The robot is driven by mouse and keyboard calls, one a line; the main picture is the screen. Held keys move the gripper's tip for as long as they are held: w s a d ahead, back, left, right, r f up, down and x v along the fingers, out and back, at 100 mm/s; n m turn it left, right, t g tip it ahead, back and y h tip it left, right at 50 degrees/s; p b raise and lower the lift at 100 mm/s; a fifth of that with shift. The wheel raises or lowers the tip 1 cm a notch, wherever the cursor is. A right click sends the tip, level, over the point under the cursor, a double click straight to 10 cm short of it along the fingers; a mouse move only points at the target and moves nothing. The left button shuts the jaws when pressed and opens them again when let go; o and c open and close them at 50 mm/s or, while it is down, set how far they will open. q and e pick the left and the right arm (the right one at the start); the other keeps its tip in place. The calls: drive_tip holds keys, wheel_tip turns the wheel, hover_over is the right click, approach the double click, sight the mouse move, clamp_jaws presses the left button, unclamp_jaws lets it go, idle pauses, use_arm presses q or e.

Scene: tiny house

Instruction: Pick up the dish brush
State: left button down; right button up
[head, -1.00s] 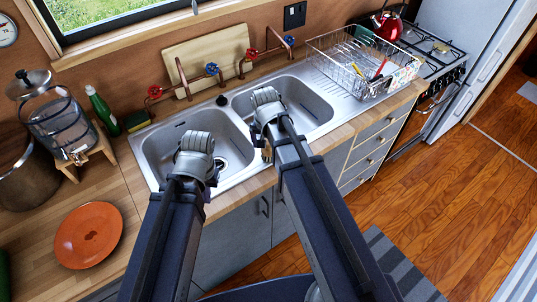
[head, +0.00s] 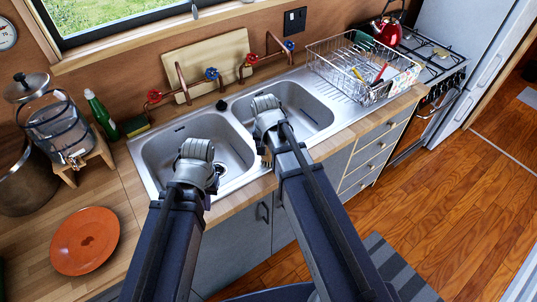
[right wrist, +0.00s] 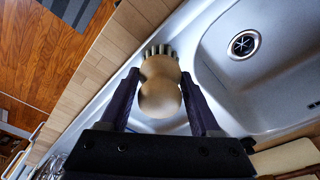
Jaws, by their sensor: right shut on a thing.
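The dish brush (right wrist: 160,96) has a pale tan rounded wooden body and a fringe of dark bristles. In the right wrist view it sits between the two fingers of my right gripper (right wrist: 160,75), which is shut on it. In the head view my right gripper (head: 267,125) is over the sink's front edge, near the divider. Only a small tan bit of the brush shows under it there; the rest is hidden. My left gripper (head: 196,172) is above the left basin, apart from the brush, its fingers hidden from view.
A double steel sink (head: 168,150) lies below my grippers; its drain (right wrist: 243,44) shows in the right wrist view. A wire dish rack (head: 345,72) stands right. An orange plate (head: 85,240), a green bottle (head: 101,115) and a glass dispenser (head: 52,130) are left. Red-handled and blue-handled taps line the back.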

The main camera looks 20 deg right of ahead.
drive_tip(key=c, duration=0.3)
use_arm(q)
drive_tip(key=shift+r, duration=0.1)
use_arm(e)
drive_tip(key=shift+r, duration=0.1)
drive_tip(key=shift+c, duration=0.2)
